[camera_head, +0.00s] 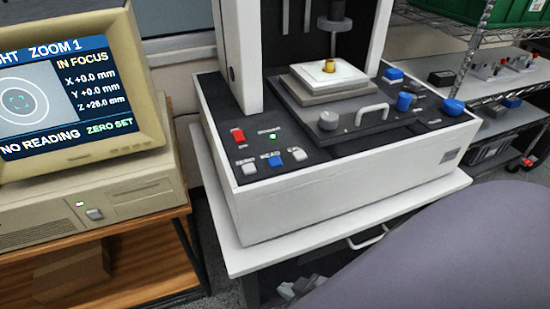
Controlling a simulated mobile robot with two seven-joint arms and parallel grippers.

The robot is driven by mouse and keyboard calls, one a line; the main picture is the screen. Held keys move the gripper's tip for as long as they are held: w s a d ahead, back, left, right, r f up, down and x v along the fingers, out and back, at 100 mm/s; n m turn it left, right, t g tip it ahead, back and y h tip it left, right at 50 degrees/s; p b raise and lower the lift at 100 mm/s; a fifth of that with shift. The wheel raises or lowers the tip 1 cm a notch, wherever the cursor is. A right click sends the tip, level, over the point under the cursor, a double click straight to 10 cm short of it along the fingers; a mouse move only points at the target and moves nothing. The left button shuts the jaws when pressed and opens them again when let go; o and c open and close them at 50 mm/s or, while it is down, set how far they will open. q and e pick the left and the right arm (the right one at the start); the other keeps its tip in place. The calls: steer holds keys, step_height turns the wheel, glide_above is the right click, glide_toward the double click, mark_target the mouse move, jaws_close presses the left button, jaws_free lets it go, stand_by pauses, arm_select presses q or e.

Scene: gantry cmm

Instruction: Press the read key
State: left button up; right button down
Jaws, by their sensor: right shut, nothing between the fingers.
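The read key is a small blue key (275,161) on the dark front-left panel of the measuring machine (330,195), with a label above it that seems to say READ. It sits between two white keys, the left one (249,168) apparently labelled ZERO and the right one (299,154) with a label too small to read. Nothing touches or covers the keys. The screen (55,90) at the left shows NO READING, IN FOCUS, ZERO SET and Z +26.0 mm. Neither gripper's fingers can be seen.
A red switch (237,135) and a green light are behind the keys. The stage (333,95) carries a brass part (329,66) under the probe. Blue knobs (404,101) stand to the right. A large grey-purple rounded shape (460,250) blocks the lower right.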

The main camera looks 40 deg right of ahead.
steer(key=w+d+r+n+t+h+p, duration=0.1)
steer(key=w+d+r+n+t, duration=0.3)
steer(key=r, duration=0.6)
steer(key=w+r+n+t+h, duration=0.1)
steer(key=w+r, duration=0.4)
steer(key=r, duration=0.4)
steer(key=w+d+r+n+t+h+p, duration=0.1)
steer(key=w+d+r+n+t+h, duration=0.3)
steer(key=r, duration=0.6)
steer(key=w+a+r+n+g+y, duration=0.1)
steer(key=a+r+n+y, duration=0.55)
steer(key=n+y, duration=0.5)
steer(key=a+r+n+g+y, duration=0.2)
steer(key=a+r+n+y, duration=0.5)
steer(key=n, duration=0.7)
step_height(320, 180, down, 5)
steer(key=n+g, duration=0.6)
steer(key=n, duration=0.5)
steer(key=w+d+f+n+h, duration=0.1)
steer(key=d+f+h, duration=0.1)
steer(key=d+h, duration=0.3)
steer(key=w+d+f+n+g+h, duration=0.1)
steer(key=d+h, duration=0.4)
steer(key=d, duration=0.5)
steer(key=shift+w+f+n, duration=0.35)
steer(key=shift+w+f, duration=0.2)
steer(key=shift+w, duration=0.2)
